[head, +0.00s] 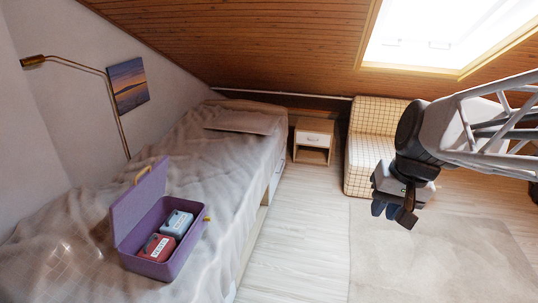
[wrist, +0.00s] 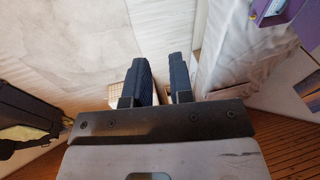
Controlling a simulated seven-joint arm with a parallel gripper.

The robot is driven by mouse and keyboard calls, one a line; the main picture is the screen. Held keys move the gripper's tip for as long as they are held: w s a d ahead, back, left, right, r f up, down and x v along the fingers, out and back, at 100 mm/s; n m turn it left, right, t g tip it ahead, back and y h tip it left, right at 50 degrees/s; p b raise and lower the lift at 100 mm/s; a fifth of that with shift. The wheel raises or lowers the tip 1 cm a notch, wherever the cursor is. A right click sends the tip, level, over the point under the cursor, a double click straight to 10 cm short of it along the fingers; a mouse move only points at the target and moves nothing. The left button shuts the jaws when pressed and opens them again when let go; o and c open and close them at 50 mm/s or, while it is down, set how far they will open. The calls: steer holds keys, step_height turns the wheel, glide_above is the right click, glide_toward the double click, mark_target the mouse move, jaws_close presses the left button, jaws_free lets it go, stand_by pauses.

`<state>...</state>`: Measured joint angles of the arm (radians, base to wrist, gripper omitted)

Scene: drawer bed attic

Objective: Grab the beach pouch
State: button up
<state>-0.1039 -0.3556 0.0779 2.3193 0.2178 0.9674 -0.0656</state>
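An open purple box (head: 188,252) sits on the bed in the head view, its lid (head: 138,203) raised at the left. Inside lie a red pouch (head: 157,247) and a light blue pouch (head: 177,223), each with a pale label. The lettering is too small to read, so I cannot tell which is the beach pouch. My gripper (head: 393,211) hangs over the floor at the right, well away from the box. In the wrist view my gripper (wrist: 163,72) has its two dark fingers apart with nothing between them. The purple box (wrist: 285,18) is partly in that view, top right.
The bed (head: 75,240) has a rumpled grey cover and runs along the left wall. A brass lamp (head: 90,68) arches over it. A nightstand (head: 313,139) and a checkered seat (head: 368,150) stand at the back. The floor (head: 300,235) between bed and rug is clear.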

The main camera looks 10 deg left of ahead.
steer(key=w+a+f+n+g+y, duration=0.1)
steer(key=w+a+f+g+y, duration=0.15)
steer(key=w+a, duration=1.45)
steer(key=w+a+f+g+y, duration=0.1)
steer(key=w+a+f, duration=0.45)
steer(key=a, duration=0.25)
steer(key=w+a+f+y, duration=0.1)
steer(key=w+a+f, duration=0.3)
steer(key=w+a, duration=0.3)
steer(key=n+g+y, duration=0.1)
steer(key=g+y, duration=0.2)
steer(key=y, duration=0.1)
glide_toward(170, 217)
steer(key=v, duration=0.3)
steer(key=shift+w+a+f, duration=0.1)
steer(key=shift+a, duration=0.1)
steer(key=shift+x, duration=3.3)
steer(key=shift+f, duration=0.1)
